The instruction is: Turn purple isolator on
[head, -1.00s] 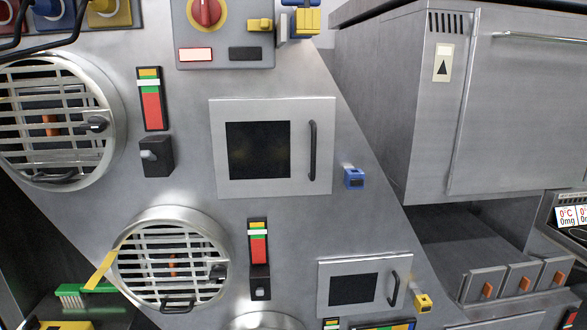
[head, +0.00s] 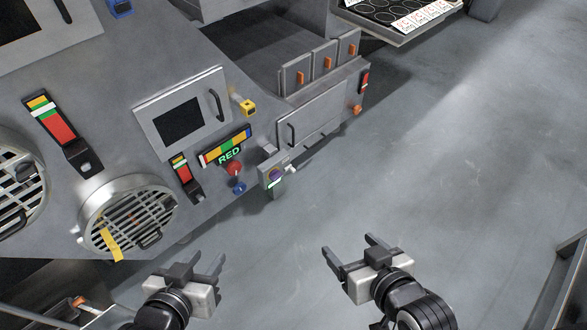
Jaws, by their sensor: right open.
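The purple isolator (head: 275,177) is a small purple rotary knob on a narrow grey box low at the right end of the machine. A light strip shows below the knob, but its setting is too small to read. My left gripper (head: 207,255) is below and left of it in the head view, apart from it; its fingers appear spread and empty. My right gripper (head: 348,244) is open and empty, below and right of the isolator, over the floor.
A red button (head: 234,168) and a blue knob (head: 238,187) sit left of the isolator, under a "RED" display (head: 229,155). Round vents (head: 128,215) are further left. A cabinet with orange-handled panels (head: 320,65) stands behind. Open grey floor (head: 450,170) lies right.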

